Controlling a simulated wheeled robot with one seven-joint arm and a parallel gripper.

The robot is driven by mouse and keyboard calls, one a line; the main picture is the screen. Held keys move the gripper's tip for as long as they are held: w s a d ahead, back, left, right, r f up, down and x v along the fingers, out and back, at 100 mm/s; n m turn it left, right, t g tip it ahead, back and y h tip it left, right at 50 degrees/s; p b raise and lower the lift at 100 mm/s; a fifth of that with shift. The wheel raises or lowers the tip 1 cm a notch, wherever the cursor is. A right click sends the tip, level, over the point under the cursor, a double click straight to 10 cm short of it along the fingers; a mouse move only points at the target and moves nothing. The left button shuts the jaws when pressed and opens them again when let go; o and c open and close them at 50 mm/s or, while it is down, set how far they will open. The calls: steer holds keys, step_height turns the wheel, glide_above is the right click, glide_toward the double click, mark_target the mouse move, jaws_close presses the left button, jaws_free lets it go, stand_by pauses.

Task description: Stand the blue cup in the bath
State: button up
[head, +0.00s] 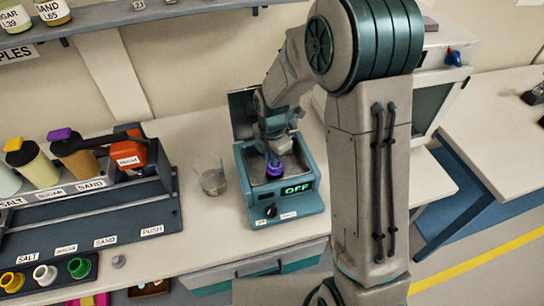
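The bath (310,208) is a teal box with an open top, a raised dark lid behind it and a green display reading OFF. A small blue-purple cup (274,170) shows at the bath's opening, seemingly inside it. It looks upright, but its base is hidden by the front wall. My gripper (275,152) points down into the bath directly at the cup. The fingers are small and partly hidden, and I cannot tell whether they grip the cup or only stand around it.
A clear glass beaker (210,175) stands just left of the bath. A dispenser rack (95,225) with capped tubes and a red PUSH lever (130,154) fills the left. Yellow, white and green cups (79,267) sit at the front left.

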steer(key=o, duration=0.3)
step_height(320, 180, up, 13)
steer(key=s+d+r+m+t, duration=0.1)
steer(key=s+d+r+m, duration=0.1)
steer(key=s+m, duration=0.4)
steer(key=s+d+r+m+t, duration=0.1)
steer(key=s+d+m, duration=0.4)
steer(key=m, duration=0.5)
steer(key=s+d+r+m+t, duration=0.1)
steer(key=s+d+r+m, duration=0.1)
steer(key=s+m, duration=0.6)
steer(key=shift+s+d+r+m+t, duration=0.1)
steer(key=shift+d+r+m+t, duration=0.1)
steer(key=shift+d, duration=0.2)
steer(key=shift+d+r+m+t, duration=0.1)
steer(key=shift+d+r+m, duration=0.1)
steer(key=shift+d, duration=0.2)
steer(key=shift+c, duration=0.2)
